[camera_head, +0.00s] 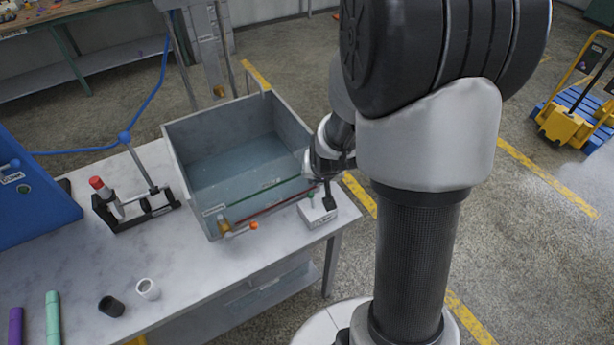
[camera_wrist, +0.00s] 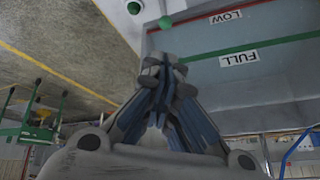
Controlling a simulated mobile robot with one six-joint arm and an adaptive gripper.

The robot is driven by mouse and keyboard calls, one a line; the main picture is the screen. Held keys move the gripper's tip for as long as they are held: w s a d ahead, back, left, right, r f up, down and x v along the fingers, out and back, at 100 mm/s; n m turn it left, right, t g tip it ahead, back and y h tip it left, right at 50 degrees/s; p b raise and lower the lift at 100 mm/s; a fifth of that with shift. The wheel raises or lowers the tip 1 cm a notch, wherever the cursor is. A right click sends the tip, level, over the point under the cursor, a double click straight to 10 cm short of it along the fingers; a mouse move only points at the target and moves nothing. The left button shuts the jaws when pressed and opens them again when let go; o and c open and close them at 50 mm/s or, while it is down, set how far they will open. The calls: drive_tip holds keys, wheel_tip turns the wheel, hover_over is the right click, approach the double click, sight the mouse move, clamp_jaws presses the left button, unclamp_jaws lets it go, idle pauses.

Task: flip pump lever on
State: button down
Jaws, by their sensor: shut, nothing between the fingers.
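A small light box (camera_head: 317,213) with a green knob (camera_head: 310,196) stands on the bench at the tank's front right corner. The box's label is too small to read, so I cannot tell for sure that it is the pump switch. My gripper (camera_head: 329,203) is shut and empty, fingers pointing down close beside the green knob. In the wrist view, the shut fingertips (camera_wrist: 166,62) are in front of the box, with a round green knob (camera_wrist: 165,22) just beyond them. Another green round piece (camera_wrist: 133,7) shows at the top edge. Contact cannot be told.
An open grey tank (camera_head: 190,190) with a green FULL line and red LOW line is directly beside my gripper. An orange-tipped valve (camera_head: 240,230) sticks out from its front. A yellow cart (camera_head: 570,125) stands far right.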

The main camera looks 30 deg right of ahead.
sight(312, 201)
drive_tip(key=shift+f, duration=0.1)
drive_tip(key=b+x, duration=0.2)
drive_tip(key=x, duration=0.8)
drive_tip(key=shift+b, duration=0.4)
